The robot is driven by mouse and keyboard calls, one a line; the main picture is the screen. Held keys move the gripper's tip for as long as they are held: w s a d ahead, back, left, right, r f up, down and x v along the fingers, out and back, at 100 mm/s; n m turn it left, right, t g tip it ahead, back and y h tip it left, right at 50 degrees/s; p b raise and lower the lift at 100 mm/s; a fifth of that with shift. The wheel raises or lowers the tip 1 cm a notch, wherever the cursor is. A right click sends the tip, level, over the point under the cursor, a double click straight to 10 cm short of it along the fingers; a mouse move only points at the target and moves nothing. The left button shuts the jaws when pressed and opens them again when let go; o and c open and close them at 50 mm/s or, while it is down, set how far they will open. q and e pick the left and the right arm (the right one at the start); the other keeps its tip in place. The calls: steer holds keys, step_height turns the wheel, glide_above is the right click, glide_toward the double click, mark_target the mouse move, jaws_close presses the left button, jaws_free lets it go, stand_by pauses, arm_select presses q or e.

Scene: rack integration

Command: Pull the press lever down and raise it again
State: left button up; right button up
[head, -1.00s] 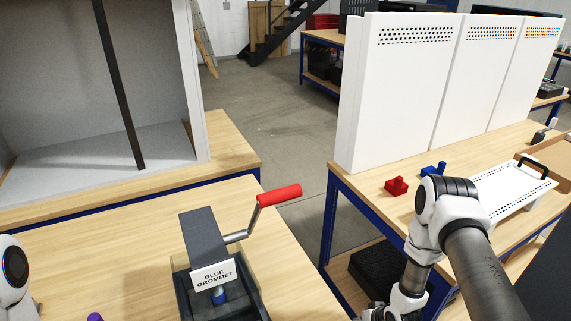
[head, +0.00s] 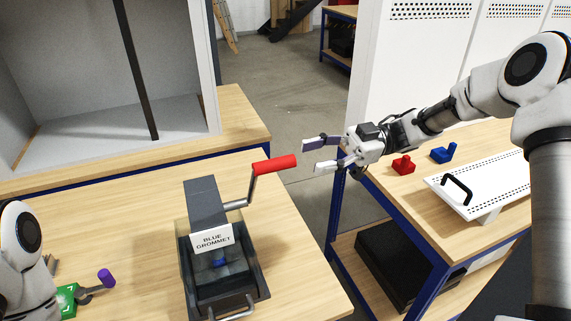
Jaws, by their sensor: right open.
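The press (head: 207,207) stands on the wooden table, dark grey with a white "BLUE GROMMET" label (head: 213,239). A blue grommet (head: 219,262) shows below the label. Its lever has a bent metal arm and a red handle (head: 274,164) that sticks up and out to the right. My right gripper (head: 312,156) is open and empty, just right of the red handle, with its two fingers pointing left towards it and a small gap between them. My left arm shows at the lower left edge; its gripper is not in view.
A green part (head: 67,298) and a purple-knobbed piece (head: 106,278) lie at the lower left. A right-hand bench holds a red block (head: 403,165), a blue block (head: 443,152) and a white perforated tray (head: 463,208). An open grey cabinet (head: 70,75) stands behind.

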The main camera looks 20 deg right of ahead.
mark_target(260, 168)
steer(key=a, duration=0.2)
steer(key=a+b, duration=0.1)
steer(key=a, duration=0.2)
steer(key=a+b, duration=0.1)
steer(key=a, duration=0.1)
steer(key=shift+w+a+f, duration=0.2)
steer(key=shift+w+f, duration=0.05)
steer(key=shift+f, duration=0.05)
steer(key=shift+s+a+r, duration=0.1)
steer(key=shift+a, duration=0.15)
steer(key=shift+d, duration=0.1)
steer(key=c, duration=0.3)
jaws_close()
